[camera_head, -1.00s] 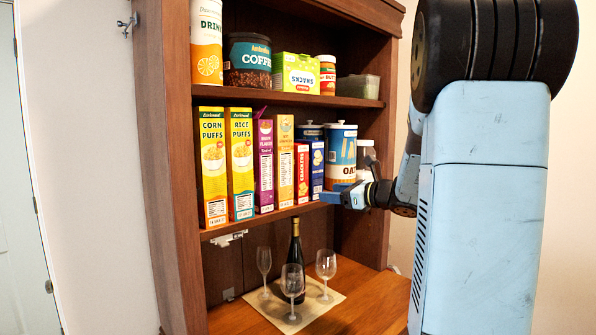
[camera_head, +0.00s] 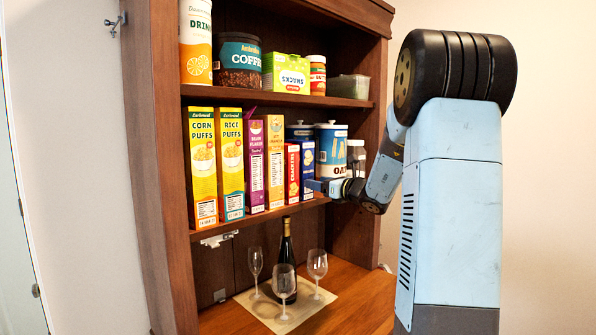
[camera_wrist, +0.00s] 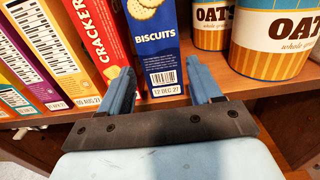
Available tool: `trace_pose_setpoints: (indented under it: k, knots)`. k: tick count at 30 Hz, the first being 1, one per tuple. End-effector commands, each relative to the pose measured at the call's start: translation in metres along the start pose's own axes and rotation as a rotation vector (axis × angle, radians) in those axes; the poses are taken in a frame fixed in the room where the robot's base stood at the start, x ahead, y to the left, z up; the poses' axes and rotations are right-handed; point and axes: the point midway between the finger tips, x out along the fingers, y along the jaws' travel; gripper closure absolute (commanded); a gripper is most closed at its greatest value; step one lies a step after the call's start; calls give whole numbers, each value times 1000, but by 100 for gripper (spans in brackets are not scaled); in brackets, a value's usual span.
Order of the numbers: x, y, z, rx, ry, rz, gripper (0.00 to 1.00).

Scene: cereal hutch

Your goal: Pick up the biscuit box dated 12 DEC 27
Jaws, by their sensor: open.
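The blue biscuit box (camera_wrist: 163,52) stands upright on the middle shelf. Its front bottom label reads 12 DEC 27 in the wrist view. It also shows in the head view (camera_head: 307,160), partly behind my gripper (camera_head: 322,186). In the wrist view my gripper (camera_wrist: 159,67) is open and empty. Its left finger is just left of the box's lower front, near the crackers box; its right finger is just right of it, before the oats canister. Whether the fingertips reach past the box's front face, I cannot tell.
An oats canister (camera_wrist: 280,38) stands to the right, with another behind. Several cereal boxes fill the shelf's left. Wine glasses and a bottle (camera_head: 286,247) stand below on a mat (camera_head: 262,308).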

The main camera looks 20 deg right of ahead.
Motion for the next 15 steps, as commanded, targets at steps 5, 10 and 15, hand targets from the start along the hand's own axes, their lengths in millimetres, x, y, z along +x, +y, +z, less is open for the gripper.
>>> trace_pose_setpoints:
  k: [5,10,15]
  knots:
    - [13,-1,4,0,0,0,36]
    - [37,-2,9,1,0,1,36]
    - [51,-2,8,0,0,1,36]
